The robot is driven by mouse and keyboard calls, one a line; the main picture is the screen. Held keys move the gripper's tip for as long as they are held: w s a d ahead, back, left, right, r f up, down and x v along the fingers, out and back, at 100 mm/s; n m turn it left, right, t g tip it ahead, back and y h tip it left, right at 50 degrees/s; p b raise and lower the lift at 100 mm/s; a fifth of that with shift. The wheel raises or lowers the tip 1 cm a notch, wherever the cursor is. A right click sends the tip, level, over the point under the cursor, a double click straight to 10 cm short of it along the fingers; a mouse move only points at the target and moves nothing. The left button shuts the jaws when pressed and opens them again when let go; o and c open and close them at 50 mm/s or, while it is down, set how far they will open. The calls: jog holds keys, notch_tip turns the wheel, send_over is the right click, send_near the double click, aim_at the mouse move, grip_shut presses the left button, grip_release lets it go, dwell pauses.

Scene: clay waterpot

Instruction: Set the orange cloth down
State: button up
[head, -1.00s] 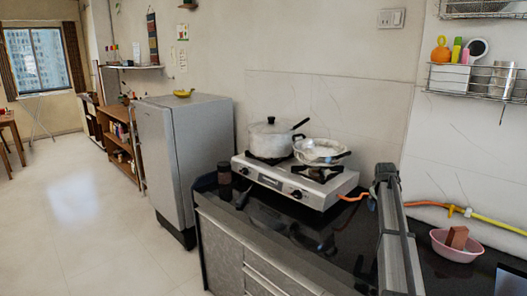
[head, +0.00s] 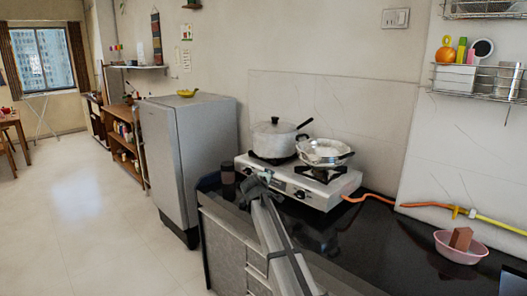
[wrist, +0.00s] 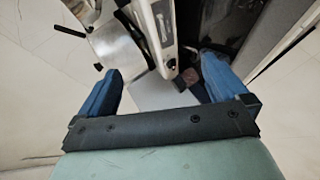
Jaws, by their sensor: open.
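I cannot make out an orange cloth in either view. My gripper (wrist: 160,66) shows in the wrist view with its two blue fingers spread wide apart. Nothing shows clasped between them. In the head view my arm reaches over the front of the counter, with its end close to the stove's (head: 300,180) front left corner. The gripper's fingers are not clear there. The wrist view shows a metal pot (wrist: 122,42) and the stove's pale edge (wrist: 158,25) beyond the fingers.
A lidded pot (head: 272,140) and an open pan (head: 325,151) stand on the stove. A pink basin (head: 459,250) holding a brown block (head: 461,238) sits on the dark counter at right. A grey fridge (head: 185,155) stands left. The floor (head: 85,225) there is clear.

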jog(key=s+a+f+y, duration=0.1)
jog(key=s+a+f, duration=0.6)
jog(key=f, duration=0.4)
jog(key=s+d+f+m+g, duration=0.25)
jog(key=s+d+f, duration=0.35)
jog(key=f, duration=0.5)
jog(key=s+d+f+m+g, duration=0.1)
jog(key=s+d+f+g, duration=0.25)
jog(key=s+f, duration=0.6)
jog(key=s+d+f+m+g, duration=0.25)
jog(key=s+d+f, duration=0.25)
jog(key=f, duration=0.7)
jog(key=s+d+f+m+g, duration=0.1)
jog(key=s+d+f+g, duration=0.3)
jog(key=s, duration=0.6)
jog(key=s+d+f+m+g, duration=0.1)
jog(key=s+d+f+m, duration=0.1)
jog(key=s+f, duration=0.65)
jog(key=s+d+f+m+g, duration=0.1)
jog(key=s+d+f+g, duration=0.2)
jog(key=s, duration=1)
jog(key=s+m+g+y, duration=0.2)
jog(key=s+g, duration=0.1)
jog(key=s, duration=1.1)
jog(key=shift+a+f, duration=0.2)
